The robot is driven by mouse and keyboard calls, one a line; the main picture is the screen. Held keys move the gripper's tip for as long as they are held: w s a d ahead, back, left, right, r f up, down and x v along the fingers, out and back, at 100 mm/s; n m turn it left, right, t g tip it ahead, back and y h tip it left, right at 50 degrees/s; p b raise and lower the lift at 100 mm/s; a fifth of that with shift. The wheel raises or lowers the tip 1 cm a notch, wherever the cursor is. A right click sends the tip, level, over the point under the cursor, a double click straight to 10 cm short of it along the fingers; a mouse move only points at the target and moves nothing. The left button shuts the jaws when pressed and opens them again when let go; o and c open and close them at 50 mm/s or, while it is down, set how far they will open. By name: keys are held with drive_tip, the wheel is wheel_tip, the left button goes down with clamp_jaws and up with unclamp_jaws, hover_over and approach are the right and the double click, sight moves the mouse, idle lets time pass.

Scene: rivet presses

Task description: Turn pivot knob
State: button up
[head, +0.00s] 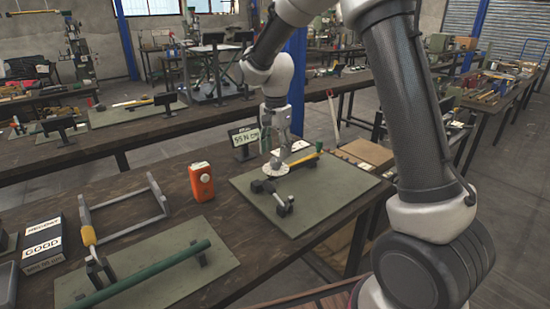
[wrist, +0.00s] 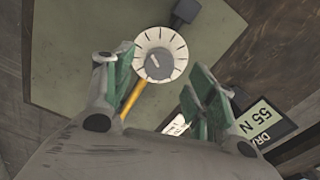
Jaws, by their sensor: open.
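The pivot knob is a grey round knob (wrist: 154,66) in the middle of a white dial (wrist: 168,41) with black marks. In the head view the white dial (head: 270,171) sits over the green mat, and the knob itself is hard to make out there. My gripper (wrist: 157,68) is open and empty, its green-padded fingers spread on either side of the dial's near part. In the head view my gripper (head: 278,150) points down just above the dial. Contact with the knob cannot be told. A yellow bar (wrist: 133,95) runs from the dial between my fingers.
A sign reading 55 N (head: 245,136) stands behind the dial, close to my right finger in the wrist view. Black blocks and a small bar (head: 284,204) lie on the mat (head: 316,204). An orange device (head: 201,182) and a metal frame (head: 126,226) stand left.

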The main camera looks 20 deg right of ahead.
sight(276, 159)
drive_tip(key=shift+f, duration=1.7)
drive_tip(key=c, duration=1.1)
drive_tip(key=shift+o, duration=0.2)
drive_tip(key=shift+n, duration=0.3)
